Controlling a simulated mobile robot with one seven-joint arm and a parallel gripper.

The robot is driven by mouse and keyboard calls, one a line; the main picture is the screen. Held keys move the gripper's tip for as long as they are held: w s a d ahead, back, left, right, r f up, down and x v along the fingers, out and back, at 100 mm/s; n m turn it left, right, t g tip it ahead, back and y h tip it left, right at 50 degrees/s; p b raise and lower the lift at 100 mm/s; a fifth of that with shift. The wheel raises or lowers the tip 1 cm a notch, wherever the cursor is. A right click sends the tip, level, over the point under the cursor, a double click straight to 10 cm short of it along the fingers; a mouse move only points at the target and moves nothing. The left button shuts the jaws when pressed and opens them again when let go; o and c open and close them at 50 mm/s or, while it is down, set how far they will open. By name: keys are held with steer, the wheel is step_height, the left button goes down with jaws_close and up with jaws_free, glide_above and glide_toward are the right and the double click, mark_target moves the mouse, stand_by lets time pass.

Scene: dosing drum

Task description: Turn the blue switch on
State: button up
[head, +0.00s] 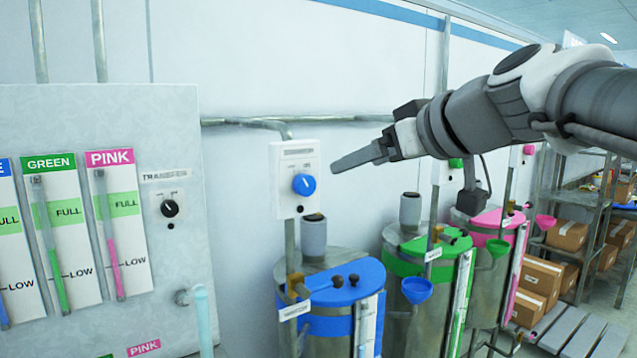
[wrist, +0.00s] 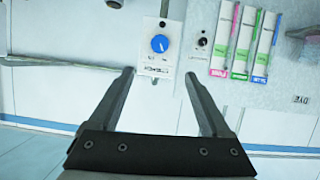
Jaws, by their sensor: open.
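The blue switch (head: 304,184) is a round blue knob with a white pointer line, on a white wall box (head: 298,205) above the blue drum. In the wrist view the blue knob (wrist: 160,43) shows upside down, ahead of and between my fingers. My gripper (head: 340,166) is to the right of the box in the head view. In the wrist view my gripper (wrist: 158,75) has its two fingers spread wide, with nothing between them. The fingers appear apart from the knob. The small label print around the knob is too small to read.
A panel (head: 185,250) with a black transfer knob (head: 169,208) and level gauges stands at the left. Blue (head: 345,275), green (head: 430,245) and pink (head: 490,220) drums stand below and to the right. A pipe (head: 240,122) runs along the wall. Shelves with boxes (head: 567,235) are far right.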

mark_target(308, 185)
steer(key=p+x, duration=0.2)
steer(key=x, duration=1.5)
steer(key=shift+f+p, duration=0.1)
steer(key=shift+p, duration=0.3)
steer(key=shift+d, duration=0.1)
steer(key=shift+c, duration=0.2)
jaws_close()
